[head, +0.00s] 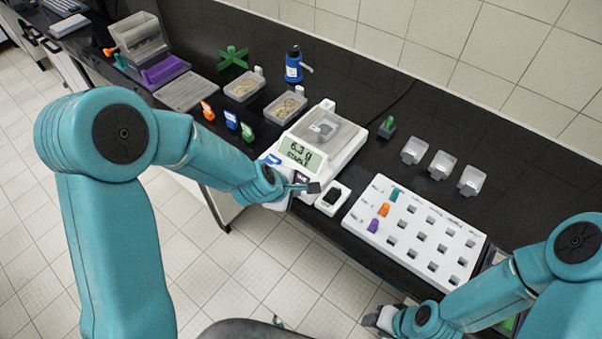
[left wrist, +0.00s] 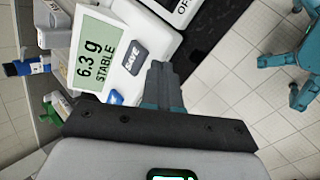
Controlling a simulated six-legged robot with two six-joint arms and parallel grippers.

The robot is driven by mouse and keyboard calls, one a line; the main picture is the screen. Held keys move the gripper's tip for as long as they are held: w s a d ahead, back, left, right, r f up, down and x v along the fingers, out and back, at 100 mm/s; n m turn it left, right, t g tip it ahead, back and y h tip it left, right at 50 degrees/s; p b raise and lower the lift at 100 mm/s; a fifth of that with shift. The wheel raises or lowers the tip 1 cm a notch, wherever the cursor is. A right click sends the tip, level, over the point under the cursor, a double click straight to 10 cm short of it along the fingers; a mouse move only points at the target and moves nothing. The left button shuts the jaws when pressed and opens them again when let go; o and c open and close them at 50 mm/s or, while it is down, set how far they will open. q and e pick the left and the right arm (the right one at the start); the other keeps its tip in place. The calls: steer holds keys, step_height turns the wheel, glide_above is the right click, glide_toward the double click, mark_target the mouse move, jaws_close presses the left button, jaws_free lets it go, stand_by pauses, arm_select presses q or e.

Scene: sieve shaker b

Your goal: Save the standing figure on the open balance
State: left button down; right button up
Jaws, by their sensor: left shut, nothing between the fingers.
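The balance (head: 345,150) is white and its display (head: 303,153) reads 6.3 g STABLE; it also shows in the left wrist view (left wrist: 92,50). A clear tray (head: 322,130) sits on its pan. The dark SAVE key (left wrist: 133,57) lies below the display, with a blue key (left wrist: 116,98) beside it. My left gripper (head: 314,187) is shut and empty at the balance's front edge. In the left wrist view its fingertips (left wrist: 158,66) are just beside the SAVE key; I cannot tell whether they touch. My right gripper (head: 381,319) is low at the right, its fingers unclear.
A small white unit with a black top (head: 333,198) stands right of the balance. A white rack (head: 415,236) with square holes holds several coloured pieces. Several clear cups (head: 442,165) stand behind it. Sample trays (head: 285,107) and a blue bottle (head: 293,66) are behind the balance.

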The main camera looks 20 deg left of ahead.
arm_select(q)
steer(key=w+r+n+t, duration=0.2)
steer(key=w+r+n, duration=0.3)
steer(key=r, duration=0.5)
steer(key=shift+w+n+t, duration=0.25)
steer(key=shift+n+t, duration=0.05)
steer(key=shift+n, duration=0.4)
steer(key=shift+a, duration=0.1)
steer(key=b, duration=0.6)
glide_above(300, 180)
step_height(300, 180, down, 7)
steer(key=shift+f, duration=0.1)
steer(key=shift+f+b, duration=0.8)
steer(key=shift+b, duration=0.15)
steer(key=shift+f+b, duration=0.4)
steer(key=shift+b, duration=0.1)
